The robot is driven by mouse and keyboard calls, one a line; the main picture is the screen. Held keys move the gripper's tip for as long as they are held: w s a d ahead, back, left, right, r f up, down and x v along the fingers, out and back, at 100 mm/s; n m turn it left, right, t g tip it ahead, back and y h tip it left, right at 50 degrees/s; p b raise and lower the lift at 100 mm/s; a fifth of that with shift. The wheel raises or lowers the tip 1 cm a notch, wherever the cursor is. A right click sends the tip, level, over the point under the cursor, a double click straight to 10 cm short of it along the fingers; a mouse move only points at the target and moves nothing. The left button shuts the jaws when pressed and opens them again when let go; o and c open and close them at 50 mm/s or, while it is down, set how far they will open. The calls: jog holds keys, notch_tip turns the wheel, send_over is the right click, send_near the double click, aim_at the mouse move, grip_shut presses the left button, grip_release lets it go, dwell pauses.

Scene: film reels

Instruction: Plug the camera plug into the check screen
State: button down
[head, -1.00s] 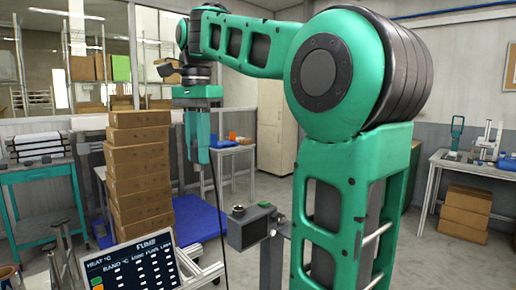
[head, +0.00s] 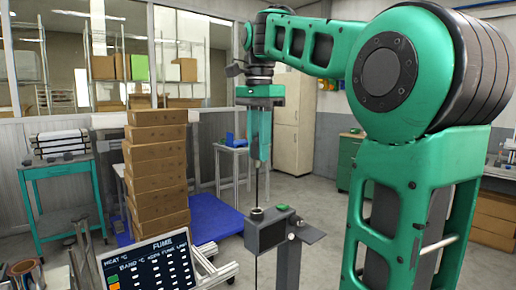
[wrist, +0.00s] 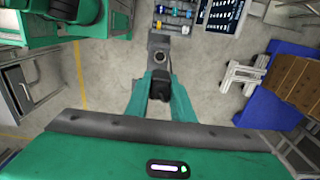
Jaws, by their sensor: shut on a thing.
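My gripper (head: 259,160) is shut on a dark plug (wrist: 160,88), which shows between the green fingers in the wrist view. In the head view the fingers largely hide the plug, and a thin black cable (head: 257,188) hangs from them. Below the gripper stands a dark grey box (head: 270,236) on a post, with a round black fitting on top. The box also shows just beyond the fingertips in the wrist view (wrist: 160,42). The plug is apart from the box. A lit screen panel (head: 152,264) reading "FUME" stands at lower left; I cannot tell which is the check screen.
A tall stack of cartons (head: 158,165) stands left of the gripper, by a blue platform (head: 215,220). A teal cart (head: 58,200) is at far left, and a small white table (head: 232,150) is behind the gripper. Open floor lies around the box.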

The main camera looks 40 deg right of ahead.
jog(key=shift+f, duration=0.1)
jog(key=shift+w+f, duration=0.1)
jog(key=shift+f, duration=4.65)
jog(key=shift+a+f, duration=0.1)
jog(key=shift+f, duration=1.7)
jog(key=c, duration=1.5)
grip_release()
jog(key=shift+f, duration=0.1)
jog(key=shift+o, duration=0.2)
